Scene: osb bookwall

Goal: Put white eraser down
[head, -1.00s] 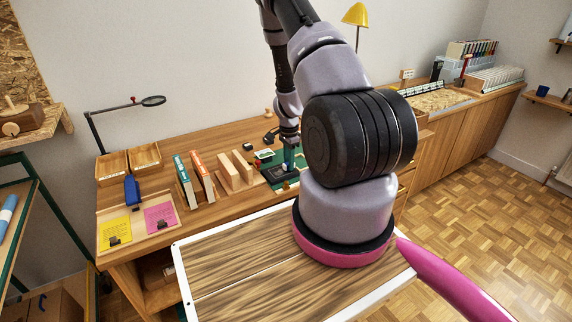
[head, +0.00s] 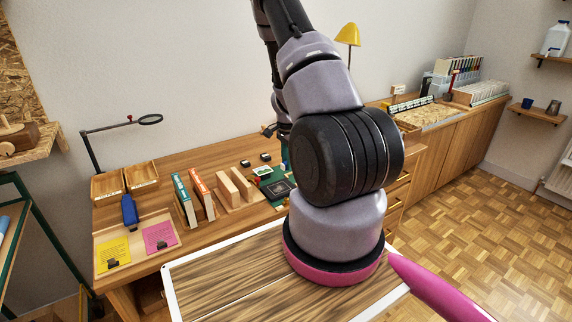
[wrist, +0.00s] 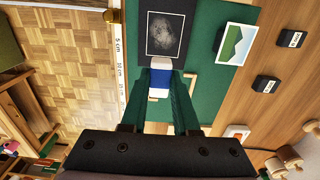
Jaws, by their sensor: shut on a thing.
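The white eraser (wrist: 160,78) has a blue band and sits between the fingertips of my gripper (wrist: 159,84) in the wrist view. The gripper is shut on it. Below it is a green mat (wrist: 210,100) with a dark picture card (wrist: 166,35); I cannot tell whether the eraser touches the mat. In the head view the mat (head: 264,170) lies on the wooden bench, and my own arm hides the gripper and eraser.
A ruler strip (wrist: 113,60) runs along the bench edge. Books (head: 202,194) and wooden bookends (head: 235,187) stand left of the mat; trays (head: 140,176) are further left.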

